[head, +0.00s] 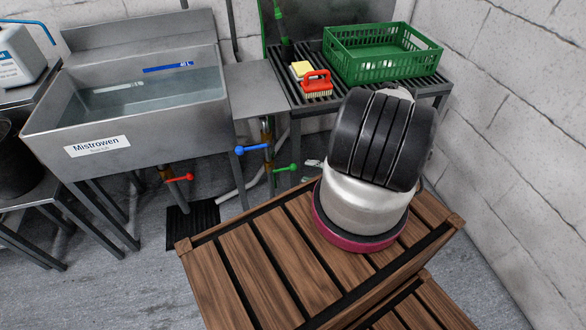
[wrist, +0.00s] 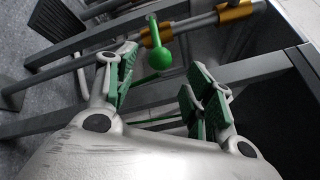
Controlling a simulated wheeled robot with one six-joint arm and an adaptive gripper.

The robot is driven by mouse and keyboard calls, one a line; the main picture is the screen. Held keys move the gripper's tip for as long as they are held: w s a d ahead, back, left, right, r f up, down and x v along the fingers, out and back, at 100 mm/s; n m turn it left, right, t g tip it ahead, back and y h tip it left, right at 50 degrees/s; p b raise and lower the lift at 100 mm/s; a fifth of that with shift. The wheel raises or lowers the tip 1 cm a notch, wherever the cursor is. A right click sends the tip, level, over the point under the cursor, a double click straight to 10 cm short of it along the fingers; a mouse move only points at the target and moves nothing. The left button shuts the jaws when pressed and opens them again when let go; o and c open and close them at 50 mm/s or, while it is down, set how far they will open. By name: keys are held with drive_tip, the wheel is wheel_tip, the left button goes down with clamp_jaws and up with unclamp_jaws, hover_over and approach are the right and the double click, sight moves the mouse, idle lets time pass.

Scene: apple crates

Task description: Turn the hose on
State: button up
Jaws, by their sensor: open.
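A green-handled valve (head: 286,168) sits low under the metal stand in the head view, beside a pipe. In the wrist view, a green lever with a round knob (wrist: 160,58) hangs by a grey pipe with brass fittings (wrist: 235,12). My gripper (wrist: 160,78) is open, with green-padded fingers to the left and right of the knob's place in the picture. The knob appears beyond the fingertips, and no contact shows. In the head view my arm hides the gripper. A green hose piece (head: 279,18) hangs at the top.
A blue-handled valve (head: 252,149) and a red-handled valve (head: 179,178) are under the sink (head: 127,110). Metal frame bars (wrist: 255,65) run close around the gripper.

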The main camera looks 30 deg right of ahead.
sight(293, 166)
drive_tip(key=x, duration=0.7)
drive_tip(key=shift+a, duration=0.1)
clamp_jaws()
